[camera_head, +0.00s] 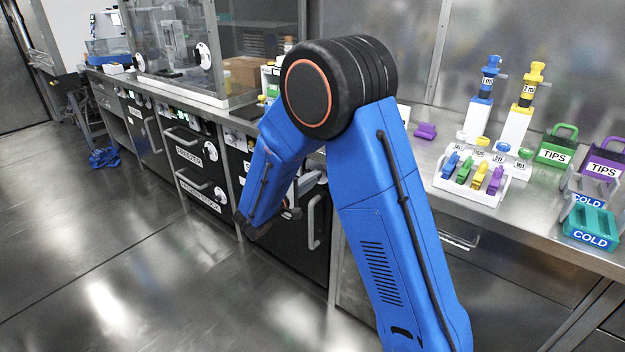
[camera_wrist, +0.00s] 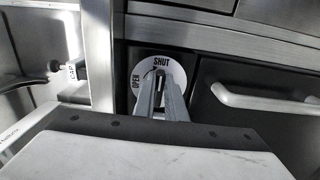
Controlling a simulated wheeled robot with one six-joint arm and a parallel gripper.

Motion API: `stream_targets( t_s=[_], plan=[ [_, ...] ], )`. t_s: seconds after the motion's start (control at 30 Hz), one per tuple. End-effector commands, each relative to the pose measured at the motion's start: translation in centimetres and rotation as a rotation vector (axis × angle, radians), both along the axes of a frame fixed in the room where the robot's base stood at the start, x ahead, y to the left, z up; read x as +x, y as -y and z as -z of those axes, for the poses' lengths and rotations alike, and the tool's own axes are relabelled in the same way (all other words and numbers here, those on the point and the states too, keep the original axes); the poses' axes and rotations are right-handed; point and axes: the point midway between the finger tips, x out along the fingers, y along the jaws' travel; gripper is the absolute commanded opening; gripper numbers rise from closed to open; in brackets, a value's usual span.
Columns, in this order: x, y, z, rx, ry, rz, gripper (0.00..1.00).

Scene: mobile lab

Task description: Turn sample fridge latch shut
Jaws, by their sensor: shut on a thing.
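The latch is a round white dial (camera_wrist: 180,74) on a dark front in the wrist view, with SHUT printed at its top and OPEN at its left. My gripper (camera_wrist: 161,84) reaches over the dial's middle, its fingers closed on the latch knob. The fingers hide most of the knob, so I cannot tell exactly which way it points. In the head view my gripper (camera_head: 291,211) is low in front of the dark cabinet fronts under the bench. My arm hides the latch there.
A pale bar handle (camera_wrist: 265,101) is right of the dial, and a metal post (camera_wrist: 98,55) is close on its left. Drawers labelled FREEZER (camera_head: 197,153) are farther left.

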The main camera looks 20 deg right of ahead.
Motion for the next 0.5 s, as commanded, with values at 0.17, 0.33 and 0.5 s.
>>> stream_targets(
  t_s=[0.17,0.33,0.5],
  plan=[
    [-0.13,0.01,0.18,0.001,-0.004,0.001,0.2],
    [-0.08,0.0,0.12,0.0,-0.003,0.001,0.3],
    [-0.08,-0.04,0.07,0.0,-0.002,0.0,0.3]
  ],
)
